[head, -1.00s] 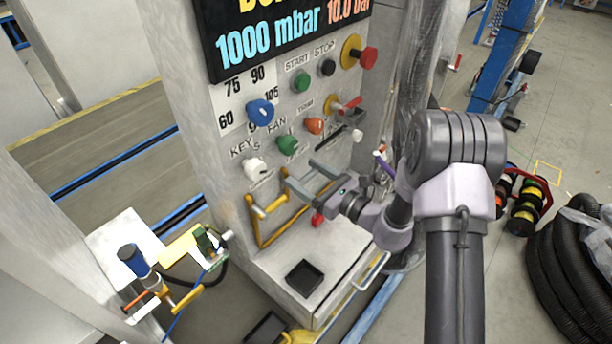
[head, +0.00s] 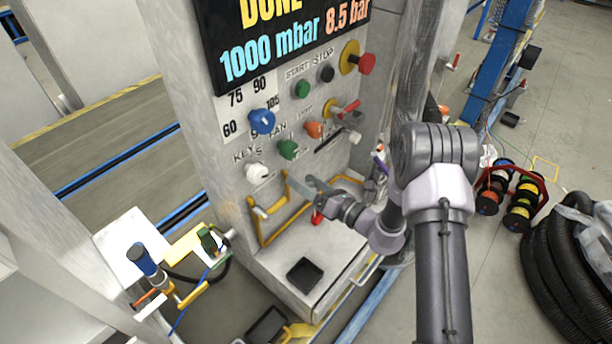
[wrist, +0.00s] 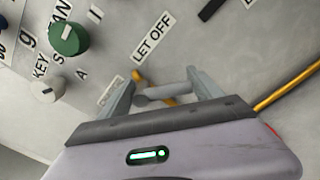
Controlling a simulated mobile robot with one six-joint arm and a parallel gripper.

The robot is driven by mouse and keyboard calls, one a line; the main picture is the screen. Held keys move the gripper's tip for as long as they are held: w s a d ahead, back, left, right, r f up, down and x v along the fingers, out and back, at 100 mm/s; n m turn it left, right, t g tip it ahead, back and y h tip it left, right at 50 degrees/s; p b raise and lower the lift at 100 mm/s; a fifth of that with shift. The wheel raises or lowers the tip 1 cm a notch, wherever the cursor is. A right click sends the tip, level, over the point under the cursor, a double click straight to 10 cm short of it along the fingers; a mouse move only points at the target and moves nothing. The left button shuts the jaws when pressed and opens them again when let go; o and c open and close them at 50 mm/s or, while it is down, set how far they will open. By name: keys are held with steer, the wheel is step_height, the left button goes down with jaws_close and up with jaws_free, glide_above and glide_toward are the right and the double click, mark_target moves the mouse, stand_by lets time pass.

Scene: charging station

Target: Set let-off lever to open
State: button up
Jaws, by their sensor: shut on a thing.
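The let-off lever (wrist: 165,93) shows in the wrist view as a short grey bar with yellow parts, below the LET OFF label. My gripper (wrist: 160,84) is shut on it, with one finger at each end of the bar. In the head view my gripper (head: 302,188) is at the lower front of the grey panel, by the yellow bent pipe. The lever itself is hard to make out there behind the fingers.
The yellow pipe (head: 262,235) stands out below. A black tray (head: 305,275) lies on the ledge. The display (head: 280,40) reads 8.5 bar.

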steer(key=m, duration=0.2)
steer(key=m+p, duration=0.1)
steer(key=f+m+p, duration=0.1)
steer(key=m, duration=0.1)
steer(key=shift+s+a+f+m, duration=0.1)
steer(key=shift+s+a+m, duration=0.2)
steer(key=shift+s, duration=0.1)
steer(key=shift+s+a+f+m+p, duration=0.15)
steer(key=shift+m+p, duration=0.2)
steer(key=shift+m, duration=0.5)
steer(key=shift+s+a+f+m+p, duration=0.15)
steer(key=shift+m+p, duration=0.25)
steer(key=shift+m, duration=0.4)
steer(key=shift+s+f+m+p, duration=0.15)
steer(key=shift+m+p, duration=0.2)
steer(key=shift+m, duration=0.5)
steer(key=o, duration=2.1)
steer(key=shift+r, duration=0.1)
steer(key=p+v, duration=0.2)
steer(key=v, duration=1.5)
steer(key=shift+s+d, duration=0.15)
